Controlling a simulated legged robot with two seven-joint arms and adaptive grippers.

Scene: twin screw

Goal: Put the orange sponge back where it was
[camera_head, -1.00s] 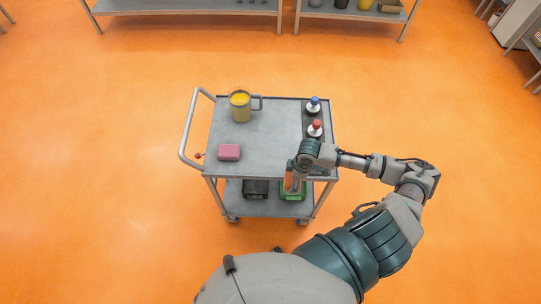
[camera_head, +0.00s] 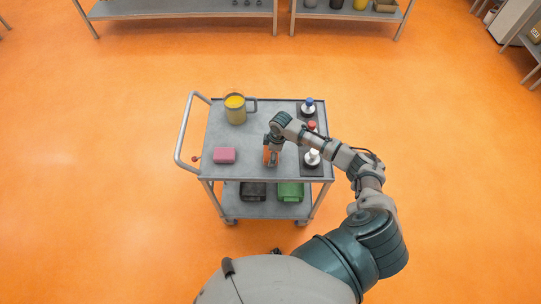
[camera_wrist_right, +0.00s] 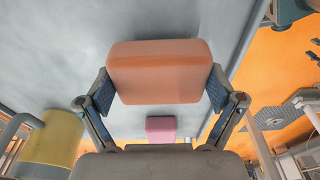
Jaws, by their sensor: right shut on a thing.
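The orange sponge (camera_head: 267,157) is between the fingers of my right gripper (camera_head: 271,158), over the front middle of the cart's top. In the right wrist view the orange sponge (camera_wrist_right: 160,72) fills the space between both fingers of my right gripper (camera_wrist_right: 160,90), which is shut on it. The head view does not show clearly whether the sponge touches the cart top (camera_head: 240,140). A pink sponge (camera_head: 224,155) lies to its left on the cart top; the pink sponge (camera_wrist_right: 161,129) also shows in the wrist view. My left gripper is not in view.
A pitcher with yellow contents (camera_head: 235,109) stands at the back left of the cart top. Several bottles (camera_head: 309,107) stand on a dark strip at the right. A black bin (camera_head: 253,191) and a green bin (camera_head: 290,192) sit on the lower shelf.

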